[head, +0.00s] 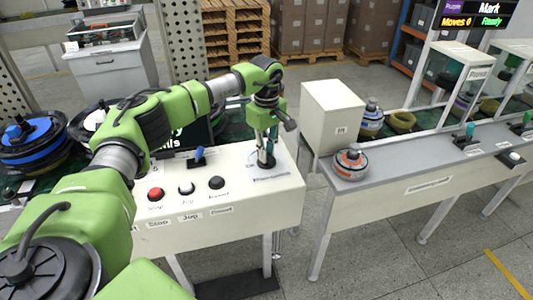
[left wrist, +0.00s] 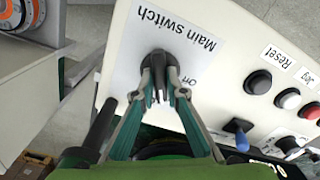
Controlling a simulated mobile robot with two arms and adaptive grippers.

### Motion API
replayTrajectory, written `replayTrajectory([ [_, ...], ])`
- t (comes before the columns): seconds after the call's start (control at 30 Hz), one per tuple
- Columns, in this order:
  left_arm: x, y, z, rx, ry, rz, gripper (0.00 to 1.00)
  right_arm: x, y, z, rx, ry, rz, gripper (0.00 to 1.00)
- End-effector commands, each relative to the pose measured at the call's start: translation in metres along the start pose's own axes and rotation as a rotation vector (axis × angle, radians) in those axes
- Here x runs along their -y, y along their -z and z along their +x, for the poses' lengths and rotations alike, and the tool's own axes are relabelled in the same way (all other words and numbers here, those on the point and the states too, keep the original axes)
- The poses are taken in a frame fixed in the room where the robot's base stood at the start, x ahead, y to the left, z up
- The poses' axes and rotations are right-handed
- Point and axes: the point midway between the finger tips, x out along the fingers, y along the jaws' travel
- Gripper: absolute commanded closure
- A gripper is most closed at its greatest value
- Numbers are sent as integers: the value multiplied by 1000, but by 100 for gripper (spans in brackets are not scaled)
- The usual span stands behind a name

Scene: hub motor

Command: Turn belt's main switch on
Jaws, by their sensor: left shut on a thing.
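The main switch (left wrist: 158,62) is a dark rotary knob on a white plate labelled "Main switch", which appears upside down in the left wrist view. My left gripper (left wrist: 157,88) is shut on the knob, with a finger on each side. In the head view my left gripper (head: 266,158) points down at the right end of the white control panel (head: 250,205) and mostly covers the switch. My right gripper is in neither view.
The panel also carries a red stop button (head: 155,194), a pale jog button (head: 187,188), a black reset button (head: 217,183) and a blue lever (head: 199,155). A white box (head: 333,115) and a bench with an orange-white motor (head: 350,162) stand to the right.

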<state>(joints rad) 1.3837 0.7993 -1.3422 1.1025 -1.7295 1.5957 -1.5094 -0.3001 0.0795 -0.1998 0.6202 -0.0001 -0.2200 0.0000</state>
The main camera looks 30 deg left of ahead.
Motion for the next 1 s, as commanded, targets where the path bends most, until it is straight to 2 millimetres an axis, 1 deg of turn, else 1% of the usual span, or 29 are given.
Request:
replayTrajectory([
  [0.2,-1,0,-1,1,-5,193,100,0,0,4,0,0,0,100],
  [0.5,-1,0,-2,1,-5,392,100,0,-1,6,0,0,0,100],
  [0.7,-1,0,-2,1,-5,464,100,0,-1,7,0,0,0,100],
  [1.0,-1,0,-2,0,-5,499,100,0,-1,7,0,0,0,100],
])
